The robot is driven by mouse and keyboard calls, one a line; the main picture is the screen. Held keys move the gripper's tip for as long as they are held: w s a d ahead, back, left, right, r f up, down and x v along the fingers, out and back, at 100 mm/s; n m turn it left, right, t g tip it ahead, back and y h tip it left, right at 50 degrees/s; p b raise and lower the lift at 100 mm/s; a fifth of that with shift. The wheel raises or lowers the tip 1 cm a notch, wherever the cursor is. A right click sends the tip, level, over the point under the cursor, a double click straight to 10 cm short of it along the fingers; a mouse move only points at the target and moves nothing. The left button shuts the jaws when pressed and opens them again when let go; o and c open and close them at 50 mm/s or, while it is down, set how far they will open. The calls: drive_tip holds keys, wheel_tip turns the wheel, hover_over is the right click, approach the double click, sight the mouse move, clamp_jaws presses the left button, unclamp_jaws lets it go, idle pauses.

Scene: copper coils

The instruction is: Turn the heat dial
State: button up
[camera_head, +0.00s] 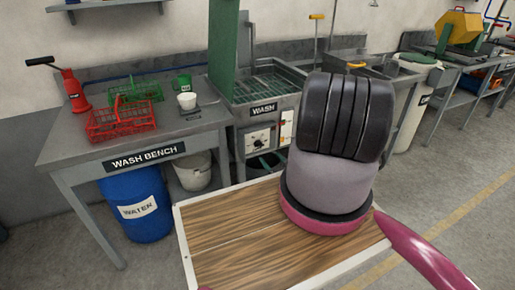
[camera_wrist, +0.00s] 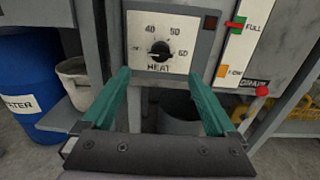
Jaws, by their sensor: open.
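The heat dial (camera_wrist: 160,49) is a round black knob on a white plate marked 40, 50 and 60, with HEAT printed below. A light mark shows on the knob, but I cannot tell exactly which number it points at. My gripper (camera_wrist: 158,74) is open, its two green fingers apart, low and on either side of the dial, with nothing between them. The fingers appear short of the knob, not touching it.
Right of the dial is a level strip (camera_wrist: 236,47) marked FULL and LOW, with a red knob (camera_wrist: 262,91) by the DRAIN label. A blue water barrel (camera_head: 137,204) and a pale bucket (camera_head: 193,171) stand under the wash bench (camera_head: 186,125). Red and green baskets lie on it.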

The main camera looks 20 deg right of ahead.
sight(260, 146)
drive_tip(key=w, duration=1)
drive_tip(key=shift+w+a+f, duration=0.15)
drive_tip(key=shift+w+a, duration=0.05)
drive_tip(key=shift+w, duration=0.1)
drive_tip(key=c, duration=1.4)
